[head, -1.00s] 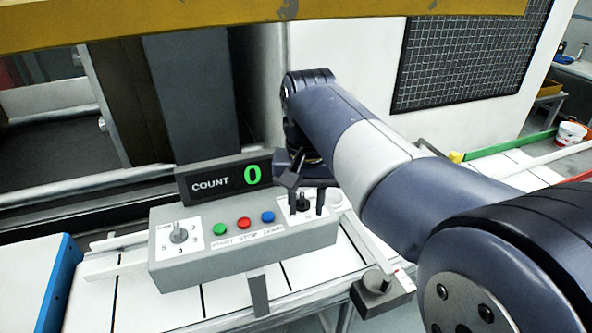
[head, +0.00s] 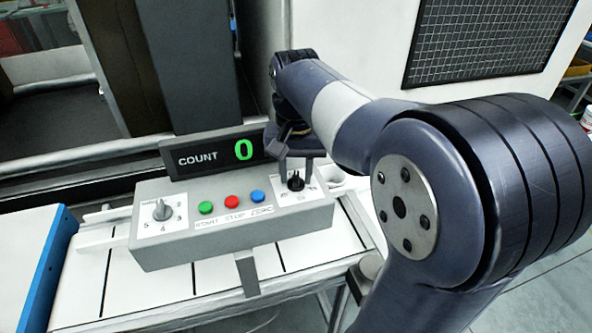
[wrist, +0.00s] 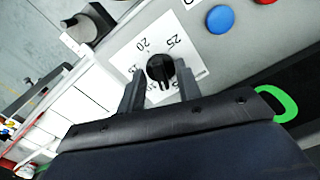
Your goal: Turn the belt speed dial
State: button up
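A grey control box (head: 240,235) carries two dials. The right dial is a black knob (head: 296,183) on a white scale plate; in the wrist view the knob (wrist: 160,68) shows with 15, 20 and 25 around it. The left dial is a grey knob (head: 161,210) with a scale up to 5. Their name labels are too small to read. My gripper (head: 295,177) is over the right dial. In the wrist view its two fingers (wrist: 160,78) stand apart on either side of the black knob, with narrow gaps, so it looks open and not clamped.
Green (head: 206,208), red (head: 232,202) and blue (head: 258,196) buttons sit between the dials. A count display (head: 215,155) reading 0 stands behind, close to my gripper. A white slatted conveyor (head: 215,280) runs beneath the box.

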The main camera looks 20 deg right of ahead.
jog(key=shift+c, duration=0.3)
grip_shut()
jog(key=shift+r+n+p, duration=0.1)
jog(key=shift+n+p, duration=0.5)
jog(key=shift+n, duration=0.3)
jog(key=shift+n+p, duration=0.4)
jog(key=shift+n, duration=0.8)
jog(key=shift+o, duration=0.3)
grip_release()
